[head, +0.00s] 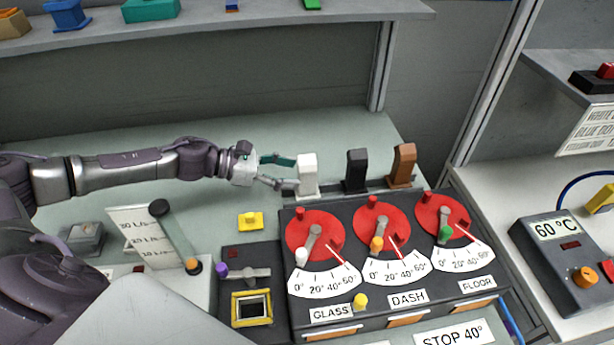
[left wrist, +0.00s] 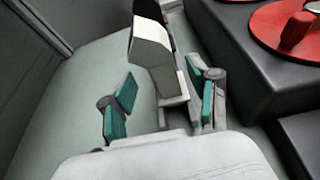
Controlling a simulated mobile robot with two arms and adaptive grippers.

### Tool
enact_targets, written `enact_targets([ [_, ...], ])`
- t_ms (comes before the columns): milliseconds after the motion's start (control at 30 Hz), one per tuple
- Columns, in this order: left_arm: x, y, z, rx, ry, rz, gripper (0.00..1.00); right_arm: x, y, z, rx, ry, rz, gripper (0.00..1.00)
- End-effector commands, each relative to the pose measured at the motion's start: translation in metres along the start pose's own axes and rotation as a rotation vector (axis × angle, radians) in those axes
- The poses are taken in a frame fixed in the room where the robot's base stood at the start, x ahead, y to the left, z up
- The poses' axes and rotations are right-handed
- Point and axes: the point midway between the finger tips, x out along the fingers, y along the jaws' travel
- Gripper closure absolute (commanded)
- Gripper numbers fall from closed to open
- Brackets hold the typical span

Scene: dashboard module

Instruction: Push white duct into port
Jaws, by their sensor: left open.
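The white duct (head: 308,175) stands upright behind the dashboard module (head: 330,211), at the left end of a row of ducts. It also shows in the left wrist view (left wrist: 152,55), between the two fingers and ahead of the palm. My left gripper (head: 284,173) is open, with its teal-padded fingers reaching toward the duct from the left. In the left wrist view one finger is on each side of the duct's lower part, and contact is not clear. A grey slide or rail (left wrist: 176,122) lies at the duct's base. The port is hard to make out. My right gripper is not seen.
A black duct (head: 356,170) and a brown duct (head: 402,165) stand to the right. Red dials (head: 313,232) cover the module's front. A yellow block (head: 250,221) and a lever unit (head: 172,233) stand nearer. A shelf (head: 240,28) runs above; the table behind the arm is clear.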

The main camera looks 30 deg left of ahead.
Motion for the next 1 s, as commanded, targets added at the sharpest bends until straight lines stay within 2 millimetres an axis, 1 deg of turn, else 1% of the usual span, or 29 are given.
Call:
enact_targets([
  [33,0.006,-0.001,0.005,-0.001,-0.003,-0.003,0.40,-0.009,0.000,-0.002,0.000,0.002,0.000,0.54],
  [133,0.022,-0.003,0.007,-0.002,-0.004,-0.003,0.40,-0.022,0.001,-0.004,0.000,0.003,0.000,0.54],
  [200,0.033,-0.004,0.005,-0.002,-0.004,-0.003,0.40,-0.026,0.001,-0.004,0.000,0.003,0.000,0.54],
  [300,0.043,-0.003,0.003,0.000,-0.002,-0.001,0.40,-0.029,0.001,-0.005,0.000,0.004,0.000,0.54],
  [400,0.047,-0.004,0.001,0.000,0.000,-0.001,0.40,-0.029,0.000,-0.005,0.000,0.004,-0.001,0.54],
  [567,0.047,-0.004,0.000,0.000,0.000,-0.001,0.40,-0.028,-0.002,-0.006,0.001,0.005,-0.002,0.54],
  [600,0.047,-0.004,0.000,0.000,0.000,-0.001,0.41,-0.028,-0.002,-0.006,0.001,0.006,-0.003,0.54],
  [667,0.047,-0.004,0.000,0.000,0.000,-0.001,0.51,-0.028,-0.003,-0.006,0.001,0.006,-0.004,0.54],
  [700,0.047,-0.004,0.000,0.000,0.000,-0.001,0.58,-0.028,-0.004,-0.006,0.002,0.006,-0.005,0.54],
  [933,0.047,-0.004,0.000,-0.001,0.000,-0.001,0.96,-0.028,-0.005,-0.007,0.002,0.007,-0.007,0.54],
  [967,0.047,-0.004,0.000,-0.001,0.000,-0.001,1.00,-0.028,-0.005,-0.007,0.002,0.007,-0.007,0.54],
  [1000,0.047,-0.004,0.000,-0.001,0.000,-0.001,1.00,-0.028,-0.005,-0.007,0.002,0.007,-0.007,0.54],
])
